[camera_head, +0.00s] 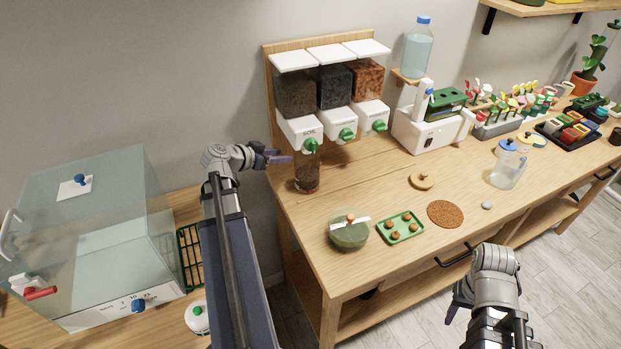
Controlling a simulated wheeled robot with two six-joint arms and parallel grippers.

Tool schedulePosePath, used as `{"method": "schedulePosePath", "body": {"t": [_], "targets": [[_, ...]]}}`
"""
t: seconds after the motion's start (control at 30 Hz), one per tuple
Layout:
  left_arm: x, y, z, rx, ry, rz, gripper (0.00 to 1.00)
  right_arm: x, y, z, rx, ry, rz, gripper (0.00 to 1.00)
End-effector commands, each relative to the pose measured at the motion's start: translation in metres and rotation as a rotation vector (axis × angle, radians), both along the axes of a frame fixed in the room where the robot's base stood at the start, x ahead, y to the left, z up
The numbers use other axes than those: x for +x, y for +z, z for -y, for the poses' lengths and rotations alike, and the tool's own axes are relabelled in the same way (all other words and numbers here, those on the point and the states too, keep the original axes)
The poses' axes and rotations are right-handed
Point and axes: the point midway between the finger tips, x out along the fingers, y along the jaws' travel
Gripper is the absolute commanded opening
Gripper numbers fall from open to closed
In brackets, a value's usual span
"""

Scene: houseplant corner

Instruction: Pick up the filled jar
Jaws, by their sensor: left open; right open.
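The filled jar (307,181) is clear, with dark brown soil in it. It stands upright on the wooden workbench (385,168), under the green knob of the leftmost dispenser (297,128), whose label seems to read SOIL. My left gripper (282,157) is just left of the jar, near its upper part, with its fingers pointing right toward it. It is open and holds nothing; whether it touches the jar cannot be told. My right gripper (455,301) is open and empty in front of the bench's front edge, far from the jar.
Two more dispensers (340,122) hang to the right. A green bowl (349,233), a green tray (400,228) with small brown pieces and a cork mat (445,214) lie nearer the front edge. A glass cabinet (95,215) stands at left.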

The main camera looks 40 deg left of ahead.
Motion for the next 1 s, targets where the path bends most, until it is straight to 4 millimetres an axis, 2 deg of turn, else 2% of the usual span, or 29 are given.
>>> {"method": "schedulePosePath", "body": {"t": [0.17,0.33,0.57,0.9,1.0], "targets": [[0.005,-0.004,0.000,0.000,-0.001,-0.001,0.45,0.000,-0.004,0.000,0.000,0.000,0.000,0.50],[0.021,-0.013,0.001,0.000,-0.001,-0.001,0.45,0.000,-0.013,0.000,0.000,0.000,0.000,0.50],[0.026,-0.015,0.002,0.000,-0.001,-0.001,0.45,0.000,-0.015,0.000,0.000,0.000,0.000,0.50],[0.065,-0.038,0.005,0.000,-0.001,0.000,0.45,0.000,-0.038,0.000,0.000,0.000,0.000,0.50],[0.069,-0.038,0.006,0.000,-0.001,-0.001,0.45,0.000,-0.038,0.000,0.000,0.000,0.000,0.50]]}}
